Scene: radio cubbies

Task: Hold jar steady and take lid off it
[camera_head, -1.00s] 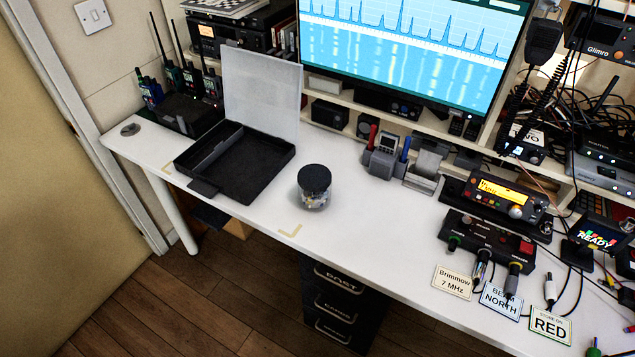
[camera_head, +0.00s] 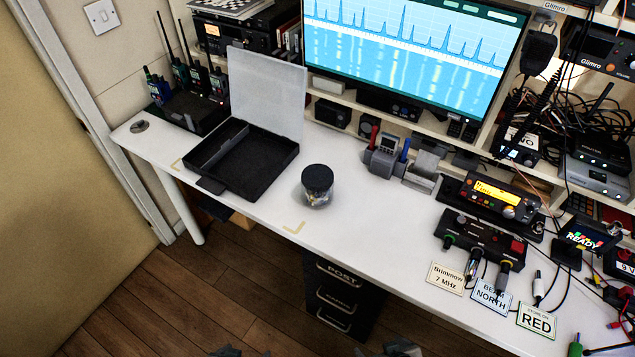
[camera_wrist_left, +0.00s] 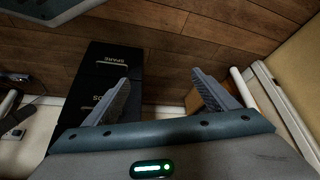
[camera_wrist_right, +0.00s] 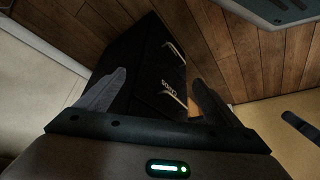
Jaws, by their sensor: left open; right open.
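The clear jar (camera_head: 317,200) stands upright on the white desk (camera_head: 370,235), with small pale and yellow contents. Its round black lid (camera_head: 317,177) sits on top. My left gripper (camera_head: 243,351) just shows at the bottom edge of the head view, below and left of the jar. In the left wrist view the left gripper (camera_wrist_left: 163,88) is open and empty. My right gripper (camera_head: 384,350) shows at the bottom edge, right of the left one. In the right wrist view the right gripper (camera_wrist_right: 158,86) is open and empty. Both are well apart from the jar.
An open black case (camera_head: 210,187) with its clear lid raised lies left of the jar. Behind is a pen holder (camera_head: 383,160); radio gear (camera_head: 490,195) and label cards (camera_head: 447,279) fill the right side. Dark drawers (camera_head: 340,290) stand under the desk. Desk around the jar is clear.

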